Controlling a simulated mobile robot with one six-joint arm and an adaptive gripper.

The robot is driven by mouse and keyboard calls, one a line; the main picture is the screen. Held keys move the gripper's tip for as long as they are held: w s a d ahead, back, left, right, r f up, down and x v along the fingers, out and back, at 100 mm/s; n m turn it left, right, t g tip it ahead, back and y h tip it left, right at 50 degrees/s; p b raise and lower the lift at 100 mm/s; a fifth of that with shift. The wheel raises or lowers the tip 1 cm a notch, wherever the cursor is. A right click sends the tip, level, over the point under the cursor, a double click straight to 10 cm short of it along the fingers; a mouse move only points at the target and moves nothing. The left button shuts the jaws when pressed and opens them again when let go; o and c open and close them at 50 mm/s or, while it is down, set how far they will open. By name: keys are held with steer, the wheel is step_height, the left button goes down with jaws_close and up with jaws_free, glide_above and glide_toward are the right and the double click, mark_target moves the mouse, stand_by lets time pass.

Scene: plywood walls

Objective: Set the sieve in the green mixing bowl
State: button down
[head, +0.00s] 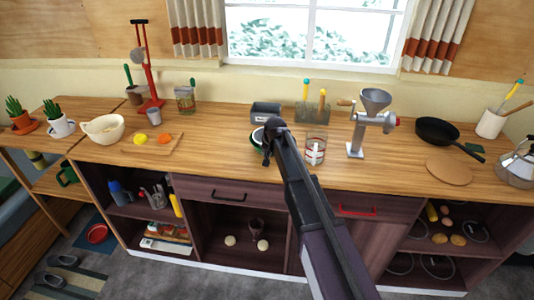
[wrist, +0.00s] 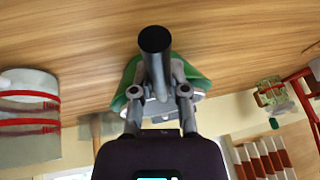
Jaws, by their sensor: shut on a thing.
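My gripper (head: 270,150) is over the middle of the wooden counter. In the wrist view my gripper (wrist: 160,92) is shut on a dark round handle (wrist: 155,42), which I take for the sieve's. The green mixing bowl (head: 254,141) shows partly behind my gripper in the head view; its green side also shows close behind the fingers in the wrist view (wrist: 194,76). The sieve's basket is mostly hidden by my gripper and arm. I cannot tell whether it rests in the bowl or is above it.
A glass jar with red bands (head: 316,150) stands close to the right of my gripper, with a grey grinder (head: 357,140) beyond it. A grey tin (head: 265,112) stands behind the green bowl. A cutting board (head: 150,143) lies left, beside a cream bowl (head: 103,130).

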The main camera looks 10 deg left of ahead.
steer(key=c, duration=0.6)
jaws_free()
steer(key=shift+o, duration=0.2)
steer(key=shift+r, duration=0.2)
